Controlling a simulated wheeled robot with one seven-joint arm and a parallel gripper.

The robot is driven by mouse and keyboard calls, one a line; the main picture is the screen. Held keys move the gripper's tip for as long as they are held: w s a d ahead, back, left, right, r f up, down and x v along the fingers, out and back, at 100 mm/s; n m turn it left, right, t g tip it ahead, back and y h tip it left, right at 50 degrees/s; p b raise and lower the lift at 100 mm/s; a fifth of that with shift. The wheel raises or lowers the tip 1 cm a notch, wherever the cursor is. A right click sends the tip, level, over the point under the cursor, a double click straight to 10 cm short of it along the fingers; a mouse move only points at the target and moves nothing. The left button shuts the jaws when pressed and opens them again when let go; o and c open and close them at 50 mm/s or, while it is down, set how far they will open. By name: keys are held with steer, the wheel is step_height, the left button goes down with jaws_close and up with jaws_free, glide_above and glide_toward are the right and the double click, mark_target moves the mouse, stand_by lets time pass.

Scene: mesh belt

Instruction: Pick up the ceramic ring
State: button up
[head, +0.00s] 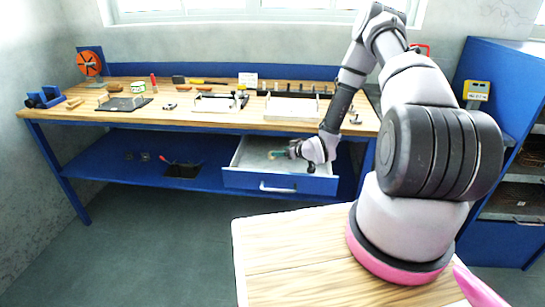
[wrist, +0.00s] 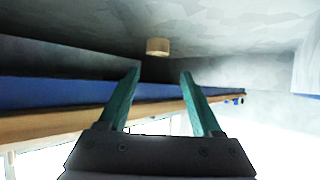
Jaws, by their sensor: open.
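The ceramic ring appears to be the small tan, short cylindrical piece (wrist: 158,46) in the wrist view. It sits on the pale grey drawer floor, beyond my fingertips and roughly in line with the gap between them. Its hole does not show from this angle. My gripper (wrist: 159,73) is open, with two green fingers apart and nothing between them. In the head view my gripper (head: 274,154) is low over the inside of the open drawer (head: 280,183), pointing left. The ring is too small to make out surely there.
The drawer hangs under a wooden-topped blue workbench (head: 200,119), whose top holds trays, tools and small parts. A blue lower shelf (head: 120,165) lies to the left of the drawer. A blue cabinet (head: 485,75) stands at the right. A wooden surface (head: 290,250) is in front.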

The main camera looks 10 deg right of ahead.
mark_target(270, 154)
steer(key=shift+w+a+f, duration=0.35)
steer(key=shift+w+f, duration=0.15)
steer(key=shift+f, duration=0.3)
steer(key=shift+x, duration=3.1)
jaws_close()
